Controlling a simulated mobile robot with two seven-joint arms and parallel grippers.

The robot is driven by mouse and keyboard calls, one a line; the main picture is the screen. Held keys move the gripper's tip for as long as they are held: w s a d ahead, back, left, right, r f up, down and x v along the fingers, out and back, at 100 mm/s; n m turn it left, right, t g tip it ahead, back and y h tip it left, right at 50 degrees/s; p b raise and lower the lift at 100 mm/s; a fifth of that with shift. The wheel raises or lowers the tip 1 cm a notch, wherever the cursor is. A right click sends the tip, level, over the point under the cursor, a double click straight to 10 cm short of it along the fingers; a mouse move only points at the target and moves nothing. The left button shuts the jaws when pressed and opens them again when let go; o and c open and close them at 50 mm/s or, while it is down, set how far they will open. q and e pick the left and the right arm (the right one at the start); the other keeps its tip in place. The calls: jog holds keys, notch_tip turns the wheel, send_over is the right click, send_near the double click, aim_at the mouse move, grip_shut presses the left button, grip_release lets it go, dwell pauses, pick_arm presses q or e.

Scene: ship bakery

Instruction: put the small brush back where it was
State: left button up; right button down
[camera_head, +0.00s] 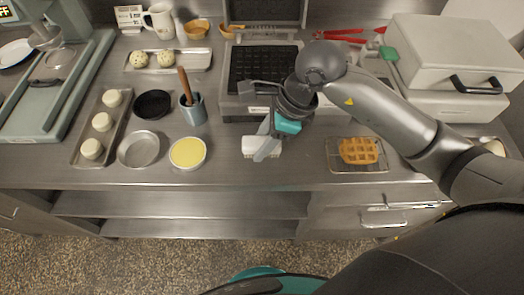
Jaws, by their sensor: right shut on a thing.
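My right gripper (266,150) is over the counter, in front of the open waffle iron. It is shut on a small pale, whitish item (248,146), which I take to be the small brush. The fingers and wrist partly hide it, so I cannot tell whether it touches the counter. A blue-grey cup (193,110) with a brown wooden handle (184,84) standing in it is to the left of the gripper. My left gripper is out of view.
The waffle iron (239,107) stands behind the gripper. A waffle (358,150) lies on a rack to the right. A yellow-filled dish (187,153), an empty round pan (139,149) and a tray of dough balls (75,155) are to the left.

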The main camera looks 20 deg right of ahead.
jog(key=shift+f+b, duration=0.3)
jog(key=shift+f, duration=1.65)
jog(key=shift+f, duration=0.1)
jog(key=c, duration=0.9)
grip_release()
jog(key=shift+f, duration=0.15)
jog(key=o, duration=0.5)
jog(key=shift+r, duration=0.25)
jog(key=p+v, duration=0.1)
jog(key=v, duration=1.1)
jog(key=shift+s, duration=0.1)
